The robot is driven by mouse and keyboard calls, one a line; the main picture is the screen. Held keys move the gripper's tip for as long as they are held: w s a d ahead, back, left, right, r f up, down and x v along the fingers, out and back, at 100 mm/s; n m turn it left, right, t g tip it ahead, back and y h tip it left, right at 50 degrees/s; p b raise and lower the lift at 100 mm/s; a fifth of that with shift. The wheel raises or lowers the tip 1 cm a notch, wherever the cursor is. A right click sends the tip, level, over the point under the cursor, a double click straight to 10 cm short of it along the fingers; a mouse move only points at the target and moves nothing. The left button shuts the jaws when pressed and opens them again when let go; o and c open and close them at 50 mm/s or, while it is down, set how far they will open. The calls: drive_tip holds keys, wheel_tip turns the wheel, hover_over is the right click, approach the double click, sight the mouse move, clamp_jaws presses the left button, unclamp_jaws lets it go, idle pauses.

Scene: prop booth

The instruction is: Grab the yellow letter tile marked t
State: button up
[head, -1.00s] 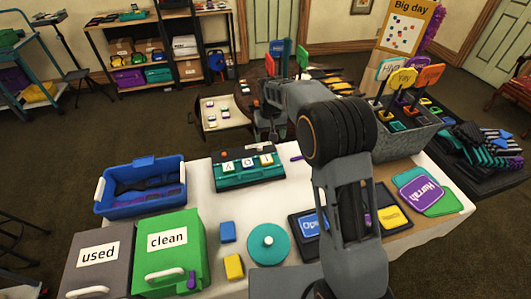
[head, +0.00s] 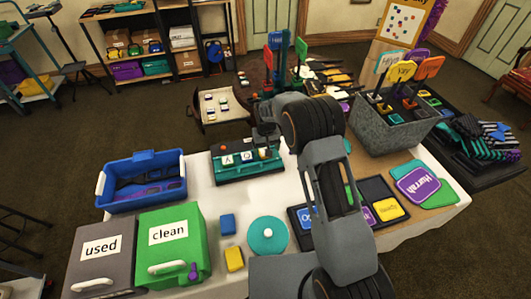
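The letter tiles are too small to read surely, and I cannot pick out a yellow tile marked t. A teal rack (head: 250,174) on the white table holds white-faced tiles (head: 228,159); its right part is partly hidden by my arm. More small tiles (head: 223,97), some with yellow or dark edges, lie on a small pale side table (head: 232,115) behind. My gripper (head: 264,150) points down at the back right of the rack. It is small and dark, and its fingers cannot be made out.
A blue bin (head: 112,204), grey "used" box (head: 83,277) and green "clean" box (head: 160,215) stand at left. A blue block (head: 228,224), plain yellow block (head: 234,260) and teal disc (head: 256,246) are in front. A dark tray (head: 377,188) and grey sign box (head: 372,131) are at right.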

drive_tip(key=shift+f, duration=1.7)
drive_tip(key=shift+c, duration=0.2)
drive_tip(key=c, duration=1)
drive_tip(key=shift+r, duration=0.1)
drive_tip(key=shift+r, duration=0.45)
drive_tip(key=shift+w+a+r+b, duration=0.1)
drive_tip(key=shift+w+a+r, duration=1.2)
drive_tip(key=shift+a+r, duration=0.65)
drive_tip(key=shift+w+a+r+b, duration=0.1)
drive_tip(key=shift+w+a+r, duration=1.2)
drive_tip(key=shift+a+r, duration=0.65)
drive_tip(key=shift+w+a+r+b, duration=0.1)
drive_tip(key=shift+w+a+r, duration=1.2)
drive_tip(key=shift+a+r, duration=0.65)
